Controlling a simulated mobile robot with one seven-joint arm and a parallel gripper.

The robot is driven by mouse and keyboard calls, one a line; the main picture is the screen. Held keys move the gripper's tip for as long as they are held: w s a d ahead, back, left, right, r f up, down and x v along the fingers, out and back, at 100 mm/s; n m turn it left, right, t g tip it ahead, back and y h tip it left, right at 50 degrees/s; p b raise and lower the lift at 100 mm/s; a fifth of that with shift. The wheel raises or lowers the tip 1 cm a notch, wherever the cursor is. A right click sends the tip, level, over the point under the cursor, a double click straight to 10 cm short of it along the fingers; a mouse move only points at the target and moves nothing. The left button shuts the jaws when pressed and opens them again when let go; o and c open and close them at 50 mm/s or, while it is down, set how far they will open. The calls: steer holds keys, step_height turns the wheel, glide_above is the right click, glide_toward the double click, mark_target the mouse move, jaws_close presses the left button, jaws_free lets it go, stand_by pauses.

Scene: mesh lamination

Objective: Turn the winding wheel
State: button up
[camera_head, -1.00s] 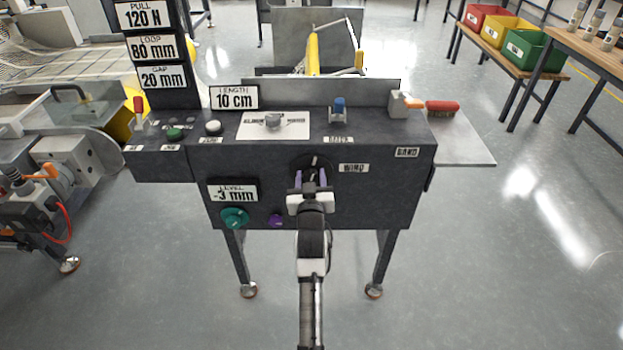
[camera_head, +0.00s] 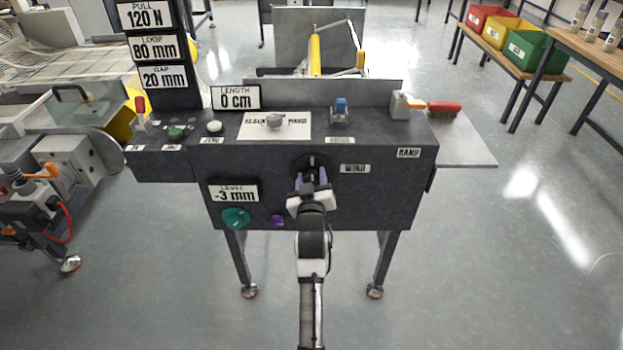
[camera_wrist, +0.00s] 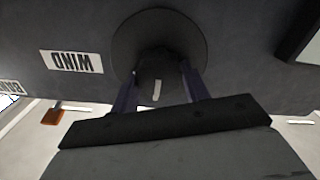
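The winding wheel (camera_head: 311,161) is a dark round disc with a central knob on the front of the dark machine cabinet, left of the WIND label (camera_head: 355,169). In the wrist view the wheel (camera_wrist: 187,31) shows upside down, its knob bearing a short white mark. My gripper (camera_head: 312,180) reaches the wheel from the front. Its two purple fingers (camera_wrist: 158,88) stand on either side of the knob and appear closed on it; the exact contact is partly in shadow. The LENGTH display (camera_head: 236,97) reads 0 cm.
The LEVEL display (camera_head: 234,194) reads -3 mm, above a teal knob (camera_head: 235,218) and a purple knob (camera_head: 278,222). The floor right of the cabinet is clear.

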steer(key=o, duration=0.4)
steer(key=shift+s+f, duration=0.1)
steer(key=shift+s, duration=0.1)
steer(key=s+b, duration=0.2)
steer(key=s, duration=1.1)
steer(key=shift+s+b, duration=0.2)
steer(key=shift+b, duration=0.1)
